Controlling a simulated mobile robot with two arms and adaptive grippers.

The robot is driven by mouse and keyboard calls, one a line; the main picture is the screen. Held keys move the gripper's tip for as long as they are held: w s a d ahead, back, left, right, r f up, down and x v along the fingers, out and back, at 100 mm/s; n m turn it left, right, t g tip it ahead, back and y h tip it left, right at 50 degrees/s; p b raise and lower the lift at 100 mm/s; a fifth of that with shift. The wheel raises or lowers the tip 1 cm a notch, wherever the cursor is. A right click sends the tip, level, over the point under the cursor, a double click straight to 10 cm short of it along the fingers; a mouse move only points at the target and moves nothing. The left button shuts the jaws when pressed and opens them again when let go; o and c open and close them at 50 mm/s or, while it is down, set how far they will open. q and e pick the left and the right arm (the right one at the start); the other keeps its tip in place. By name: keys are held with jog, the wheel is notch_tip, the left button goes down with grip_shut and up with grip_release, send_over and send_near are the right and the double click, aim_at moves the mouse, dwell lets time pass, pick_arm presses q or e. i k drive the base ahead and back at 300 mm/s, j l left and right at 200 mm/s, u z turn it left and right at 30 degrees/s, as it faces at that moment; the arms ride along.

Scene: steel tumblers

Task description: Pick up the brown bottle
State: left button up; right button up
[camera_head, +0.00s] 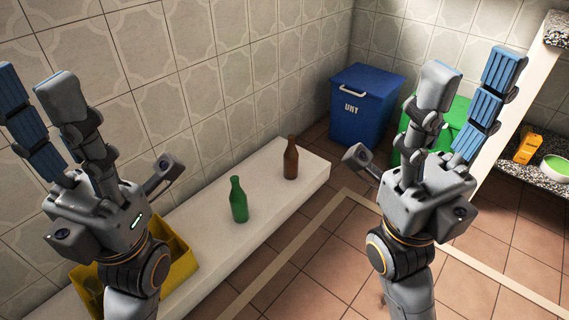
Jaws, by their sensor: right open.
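The brown bottle (291,160) stands upright near the far end of a white ledge (220,262) along the tiled wall. A green bottle (239,200) stands upright on the same ledge, nearer to me and to the left of the brown one. My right gripper (468,95) is raised to the right of the ledge, open and empty, well apart from the brown bottle. My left gripper (28,100) is raised at the left, above the near part of the ledge, with its fingers apart and nothing between them.
A yellow crate (180,268) sits at the near end of the ledge, partly hidden behind my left arm. A blue bin (363,110) and a green bin (455,112) stand at the back. An orange box (527,148) and a green bowl (557,168) rest on a speckled shelf at the right.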

aim_at(290, 155)
jog(key=l+z, duration=0.15)
jog(key=i+l+u, duration=0.1)
jog(key=i+l, duration=0.2)
jog(key=i+l+u, duration=0.1)
jog(key=i+l, duration=0.15)
jog(key=l, duration=0.15)
jog(key=i+l+u, duration=0.1)
jog(key=i+l, duration=0.15)
jog(key=i+l+u, duration=0.15)
jog(key=l, duration=0.35)
jog(key=i+l+u, duration=0.1)
jog(key=i+l, duration=0.25)
jog(key=l, duration=0.1)
